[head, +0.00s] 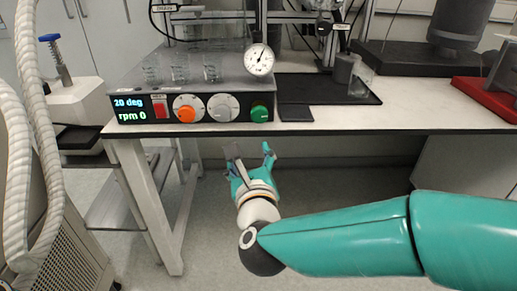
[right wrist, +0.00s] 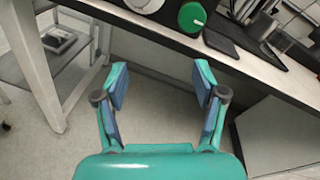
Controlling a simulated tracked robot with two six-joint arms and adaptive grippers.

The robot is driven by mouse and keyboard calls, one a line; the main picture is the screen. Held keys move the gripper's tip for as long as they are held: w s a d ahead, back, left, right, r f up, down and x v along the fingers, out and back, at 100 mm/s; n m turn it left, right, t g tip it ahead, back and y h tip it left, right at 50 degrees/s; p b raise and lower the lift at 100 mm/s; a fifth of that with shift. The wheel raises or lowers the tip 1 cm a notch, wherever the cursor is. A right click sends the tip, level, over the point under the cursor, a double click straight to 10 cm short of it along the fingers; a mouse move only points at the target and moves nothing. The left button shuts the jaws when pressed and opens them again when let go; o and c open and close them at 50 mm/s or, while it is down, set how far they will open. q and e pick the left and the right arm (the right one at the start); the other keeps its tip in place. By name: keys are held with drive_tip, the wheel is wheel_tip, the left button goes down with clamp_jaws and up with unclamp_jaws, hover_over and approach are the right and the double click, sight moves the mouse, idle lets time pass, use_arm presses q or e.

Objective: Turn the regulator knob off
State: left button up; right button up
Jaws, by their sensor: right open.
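A black control unit (head: 140,104) stands at the front edge of the bench. Its front has an orange knob (head: 186,110), a grey knob (head: 222,107) and a green knob (head: 260,112). I cannot tell from labels which one is the regulator knob. The green knob also shows in the right wrist view (right wrist: 192,17), with the grey knob cut off at the top edge (right wrist: 145,4). My right gripper (head: 250,158) is open and empty, below the bench edge and under the green knob, touching nothing. It also shows in the right wrist view (right wrist: 161,84). My left gripper is out of view.
A round gauge (head: 259,60) rises above the unit, with glass beakers (head: 180,69) on top. A black mat (head: 318,88) lies to its right, and a red-based device (head: 490,90) stands far right. The bench leg (head: 148,205) is left of my gripper. Space under the bench is free.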

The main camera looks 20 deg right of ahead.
sight(260, 117)
drive_tip(key=s+d+r+m+h+b, duration=0.2)
drive_tip(key=s+m+b, duration=0.1)
drive_tip(key=m, duration=0.4)
drive_tip(key=shift+t, duration=0.4)
drive_tip(key=x, duration=1.6)
drive_tip(key=shift+w+r+p, duration=0.15)
drive_tip(key=shift+w+p, duration=0.15)
drive_tip(key=shift+p, duration=0.05)
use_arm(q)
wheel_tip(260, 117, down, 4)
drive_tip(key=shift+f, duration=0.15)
use_arm(e)
drive_tip(key=c, duration=1.1)
drive_tip(key=shift+c, duration=0.2)
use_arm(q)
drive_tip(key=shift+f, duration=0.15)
use_arm(e)
drive_tip(key=shift+n, duration=0.3)
